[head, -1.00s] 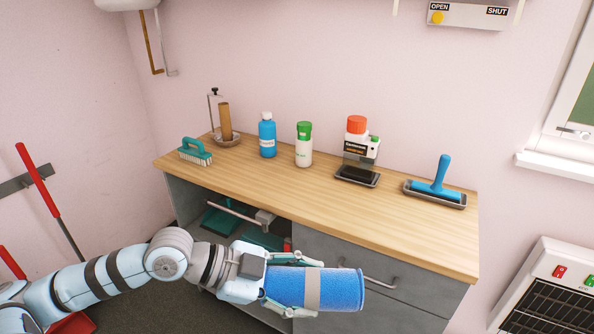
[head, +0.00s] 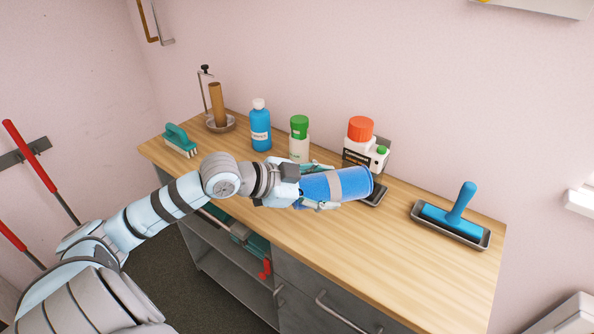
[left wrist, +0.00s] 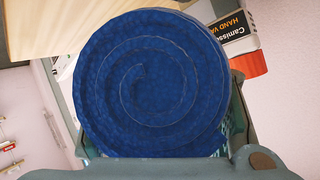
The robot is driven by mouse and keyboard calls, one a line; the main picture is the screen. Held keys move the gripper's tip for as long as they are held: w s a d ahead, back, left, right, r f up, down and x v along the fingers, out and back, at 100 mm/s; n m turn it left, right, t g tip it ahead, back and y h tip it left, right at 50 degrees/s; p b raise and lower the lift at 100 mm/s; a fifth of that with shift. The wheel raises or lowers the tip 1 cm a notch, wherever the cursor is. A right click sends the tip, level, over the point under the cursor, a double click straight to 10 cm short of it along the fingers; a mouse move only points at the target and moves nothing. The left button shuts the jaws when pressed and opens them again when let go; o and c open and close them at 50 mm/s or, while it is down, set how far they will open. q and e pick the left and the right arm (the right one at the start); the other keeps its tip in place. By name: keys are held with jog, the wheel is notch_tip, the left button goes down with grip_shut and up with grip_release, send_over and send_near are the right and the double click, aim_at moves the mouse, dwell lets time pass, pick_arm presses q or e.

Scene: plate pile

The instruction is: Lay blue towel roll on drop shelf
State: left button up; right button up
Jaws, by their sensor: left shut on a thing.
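The blue towel roll (head: 356,184), with a grey band round its middle, is held lying on its side over the wooden worktop. My left gripper (head: 320,187) is shut on it, with a finger along each side. The roll hides part of the black tray under the white dispenser. In the left wrist view the roll's spiral end (left wrist: 150,82) fills the middle. I cannot make out a drop shelf for certain in these frames. My right gripper is not in view.
On the worktop (head: 400,270) stand a brush (head: 180,142), a tube on a holder (head: 217,105), a blue bottle (head: 260,128), a green-capped bottle (head: 299,145), the red-capped dispenser (head: 361,130) and a blue roller in a tray (head: 450,220). The front right of the worktop is clear.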

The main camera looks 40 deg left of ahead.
pick_arm(q)
jog(key=w+a+r+n+t+y+p, duration=0.1)
jog(key=w+a+r+n+y+p, duration=0.45)
jog(key=w+a+n+y, duration=0.5)
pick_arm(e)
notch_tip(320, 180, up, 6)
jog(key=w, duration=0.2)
pick_arm(q)
jog(key=f+m+b, duration=0.1)
jog(key=f, duration=0.5)
jog(key=s+f+h+b, duration=0.1)
jog(key=f+b, duration=0.1)
jog(key=f, duration=0.4)
jog(key=a+f+m+h+b, duration=0.1)
jog(key=f+b, duration=0.1)
jog(key=f, duration=0.5)
jog(key=shift+s+m+t, duration=0.3)
jog(key=shift+s+m, duration=0.05)
jog(key=shift+s, duration=0.05)
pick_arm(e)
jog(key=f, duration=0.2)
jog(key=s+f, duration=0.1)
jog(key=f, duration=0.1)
pick_arm(q)
jog(key=shift+a, duration=0.1)
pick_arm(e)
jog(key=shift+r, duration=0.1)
